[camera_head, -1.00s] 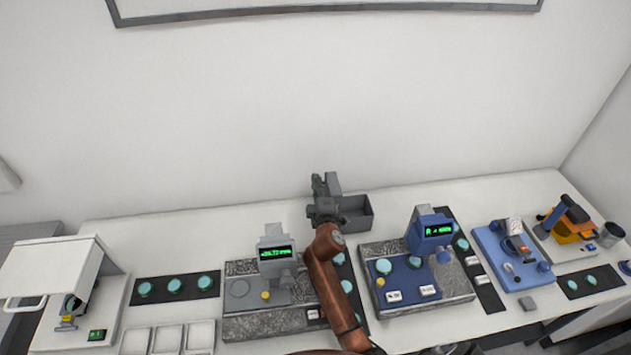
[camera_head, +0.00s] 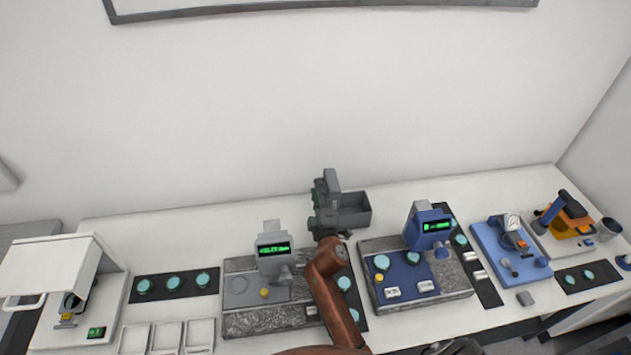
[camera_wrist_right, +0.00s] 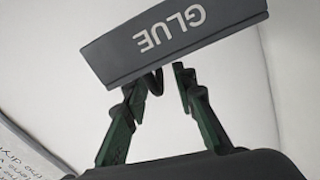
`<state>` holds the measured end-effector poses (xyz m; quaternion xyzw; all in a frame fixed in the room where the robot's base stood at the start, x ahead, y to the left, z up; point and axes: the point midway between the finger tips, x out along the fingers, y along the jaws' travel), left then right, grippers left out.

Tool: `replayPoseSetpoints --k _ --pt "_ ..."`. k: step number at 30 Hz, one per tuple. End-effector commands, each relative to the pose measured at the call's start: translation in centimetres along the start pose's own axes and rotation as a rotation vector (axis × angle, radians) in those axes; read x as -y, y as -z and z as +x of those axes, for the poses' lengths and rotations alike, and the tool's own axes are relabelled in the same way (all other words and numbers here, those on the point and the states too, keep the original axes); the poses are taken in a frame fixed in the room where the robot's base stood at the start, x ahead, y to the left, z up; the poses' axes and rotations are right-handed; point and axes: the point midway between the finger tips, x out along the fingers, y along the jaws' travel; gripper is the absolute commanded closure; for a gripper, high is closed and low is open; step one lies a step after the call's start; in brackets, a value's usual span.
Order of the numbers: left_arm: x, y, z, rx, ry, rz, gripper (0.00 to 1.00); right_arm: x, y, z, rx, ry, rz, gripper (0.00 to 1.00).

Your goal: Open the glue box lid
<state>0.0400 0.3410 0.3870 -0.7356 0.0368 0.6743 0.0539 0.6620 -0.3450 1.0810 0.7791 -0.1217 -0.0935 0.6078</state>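The grey glue box (camera_head: 356,211) stands at the back middle of the bench, and its dark inside shows in the head view. Its grey lid (camera_head: 331,181) stands raised and tilted at the box's left end. The lid's face with the word GLUE (camera_wrist_right: 175,38) fills the top of the right wrist view, upside down. My right gripper (camera_head: 322,200) is beside the lid; its two green-grey fingers (camera_wrist_right: 168,78) are apart, with pale wall showing between the tips. A small dark loop by one fingertip is unclear. My left gripper is out of view.
A grey instrument (camera_head: 275,250) with a green display stands front left of the box, and a blue one (camera_head: 428,227) to its right. Blue fixtures (camera_head: 508,250) and an orange device (camera_head: 566,215) are farther right. The bench strip left of the box is clear.

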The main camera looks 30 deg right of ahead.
Motion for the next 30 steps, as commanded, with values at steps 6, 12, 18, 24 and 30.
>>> replayPoseSetpoints --k 6,12,18,24,30 --pt "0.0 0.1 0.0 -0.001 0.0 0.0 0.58 0.1 -0.1 -4.1 0.001 0.001 0.001 0.75" --pt "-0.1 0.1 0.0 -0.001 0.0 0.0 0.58 0.1 -0.1 -5.8 0.002 0.001 0.0 0.75" --pt "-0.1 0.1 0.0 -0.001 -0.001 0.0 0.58 0.0 0.0 -6.0 0.001 0.0 0.0 0.75" --pt "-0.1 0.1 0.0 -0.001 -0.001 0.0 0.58 0.1 0.0 -6.0 0.001 0.001 0.001 0.75" --pt "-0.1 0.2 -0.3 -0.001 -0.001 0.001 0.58 -0.3 0.1 -6.0 0.0 0.001 0.002 0.75"
